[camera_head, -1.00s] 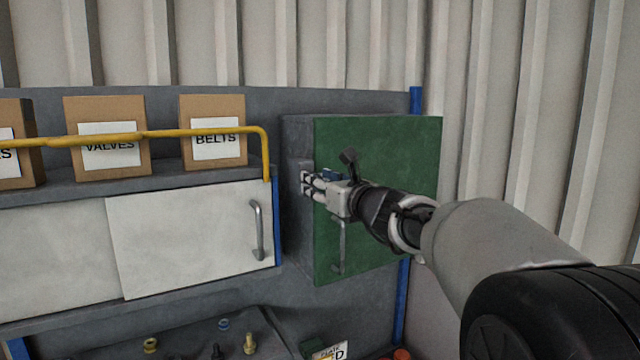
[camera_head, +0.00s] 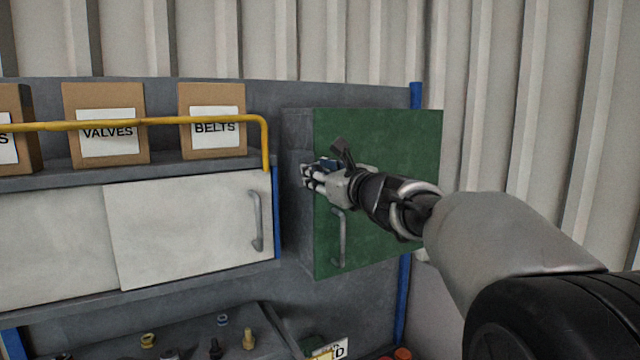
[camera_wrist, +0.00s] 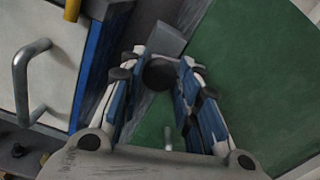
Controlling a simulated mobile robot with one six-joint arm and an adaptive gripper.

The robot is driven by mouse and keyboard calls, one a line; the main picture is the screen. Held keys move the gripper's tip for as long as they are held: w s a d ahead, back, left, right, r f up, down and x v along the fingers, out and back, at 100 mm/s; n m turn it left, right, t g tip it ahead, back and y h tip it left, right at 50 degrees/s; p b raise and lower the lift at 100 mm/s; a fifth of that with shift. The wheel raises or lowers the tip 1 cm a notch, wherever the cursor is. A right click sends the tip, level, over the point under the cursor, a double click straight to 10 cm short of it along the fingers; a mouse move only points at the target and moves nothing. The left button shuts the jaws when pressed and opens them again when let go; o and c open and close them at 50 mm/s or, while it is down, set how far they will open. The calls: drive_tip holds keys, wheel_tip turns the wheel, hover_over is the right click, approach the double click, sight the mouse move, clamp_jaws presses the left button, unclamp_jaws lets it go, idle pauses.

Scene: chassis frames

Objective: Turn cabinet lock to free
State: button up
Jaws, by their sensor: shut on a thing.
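The green cabinet door (camera_head: 400,150) is shut on its grey cabinet, with a grey bar handle (camera_head: 343,240) low on its left side. My gripper (camera_head: 312,175) is at the door's upper left edge, above the handle. In the wrist view, its two blue and grey fingers (camera_wrist: 158,78) are closed in on a dark round lock knob (camera_wrist: 160,73) between their tips. A grey block (camera_wrist: 167,38) shows just beyond the knob. The fingers hide the lock in the head view, and its exact turn angle cannot be told.
To the left is a white cabinet door (camera_head: 185,230) with a bar handle (camera_head: 256,220). Above it, a yellow rail (camera_head: 150,122) runs before cardboard boxes marked VALVES (camera_head: 105,95) and BELTS (camera_head: 212,102). Small fittings (camera_head: 248,338) lie on the bench below.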

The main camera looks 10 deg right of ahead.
drive_tip(key=shift+a+f+n+b, duration=0.1)
drive_tip(key=shift+n+b, duration=2.9)
drive_tip(key=shift+n, duration=0.8)
drive_tip(key=shift+a+f+n+b, duration=0.1)
drive_tip(key=shift+n+b, duration=2.85)
drive_tip(key=shift+n, duration=0.85)
drive_tip(key=o, duration=0.9)
drive_tip(key=shift+s, duration=0.15)
drive_tip(key=shift+o, duration=0.8)
